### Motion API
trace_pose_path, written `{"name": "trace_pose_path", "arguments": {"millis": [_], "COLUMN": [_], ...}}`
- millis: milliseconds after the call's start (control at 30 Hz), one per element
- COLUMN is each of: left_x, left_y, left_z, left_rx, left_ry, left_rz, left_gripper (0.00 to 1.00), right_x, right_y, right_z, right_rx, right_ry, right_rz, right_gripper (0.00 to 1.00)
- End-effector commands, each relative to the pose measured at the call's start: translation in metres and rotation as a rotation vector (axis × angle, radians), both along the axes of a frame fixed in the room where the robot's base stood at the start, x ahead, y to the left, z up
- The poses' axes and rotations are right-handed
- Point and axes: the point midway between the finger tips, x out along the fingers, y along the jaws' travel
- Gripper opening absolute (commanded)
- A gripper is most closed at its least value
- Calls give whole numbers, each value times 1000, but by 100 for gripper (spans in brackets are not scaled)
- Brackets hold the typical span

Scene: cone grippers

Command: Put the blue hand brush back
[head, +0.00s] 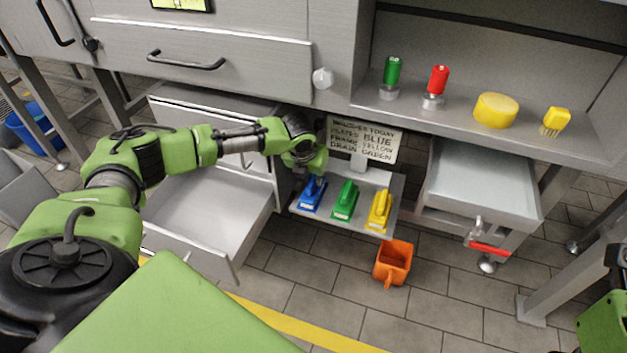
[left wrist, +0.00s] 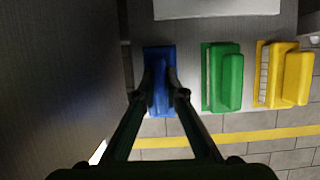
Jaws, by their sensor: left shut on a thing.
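The blue hand brush (head: 312,194) is at the left end of a small grey shelf (head: 325,212), beside a green brush (head: 345,200) and a yellow brush (head: 380,211). My left gripper (head: 313,177) reaches down over the blue brush and is shut on it. In the left wrist view the two fingers (left wrist: 161,92) close on the blue brush (left wrist: 160,54) from either side, hiding part of it. The brush looks level with its neighbours; I cannot tell whether it bears fully on the shelf. My right gripper does not show.
A lettered sign (head: 362,139) stands behind the brushes. An open empty drawer (head: 205,205) is to the left, a grey tray (head: 485,185) with a red handle to the right. An orange scoop-like bin (head: 393,263) is below. Cans, a yellow sponge and a yellow brush stand on the upper shelf (head: 460,115).

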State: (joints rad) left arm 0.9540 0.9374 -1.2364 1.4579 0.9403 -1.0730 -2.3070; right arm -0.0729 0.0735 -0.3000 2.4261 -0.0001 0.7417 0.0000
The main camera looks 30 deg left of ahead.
Motion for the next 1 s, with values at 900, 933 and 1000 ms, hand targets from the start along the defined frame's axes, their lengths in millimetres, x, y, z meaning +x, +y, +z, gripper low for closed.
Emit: {"name": "trace_pose_path", "arguments": {"millis": [900,933,1000], "left_x": [-7,-9,-22], "left_y": [-2,-2,-4], "left_z": [25,30,33], "left_rx": [-1,-1,1], "left_ry": [-2,-1,5], "left_rz": [-1,1,-1], "left_gripper": [28,28,28], "right_x": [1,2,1], "right_y": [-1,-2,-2], "right_z": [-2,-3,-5], "right_rx": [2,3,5], "right_ry": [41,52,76], "right_rz": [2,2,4], "right_gripper": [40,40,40]}}
